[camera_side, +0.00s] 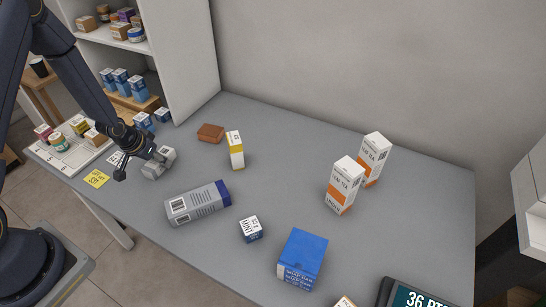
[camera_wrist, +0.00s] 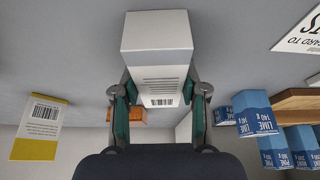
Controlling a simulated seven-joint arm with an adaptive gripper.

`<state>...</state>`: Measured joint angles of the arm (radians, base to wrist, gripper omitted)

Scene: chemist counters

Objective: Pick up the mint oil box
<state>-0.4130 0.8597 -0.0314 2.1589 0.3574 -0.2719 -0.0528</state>
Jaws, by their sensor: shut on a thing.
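My gripper (camera_side: 152,160) is shut on a small grey-white box (camera_side: 165,156) at the left part of the counter.
A long grey box with a blue end (camera_side: 199,202) lies near the gripper. A yellow-and-white carton (camera_side: 235,150), a brown block (camera_side: 210,133), two orange-and-white cartons (camera_side: 345,185) and a large blue box (camera_side: 302,258) stand around. Shelves with several boxes (camera_side: 128,84) are at left.

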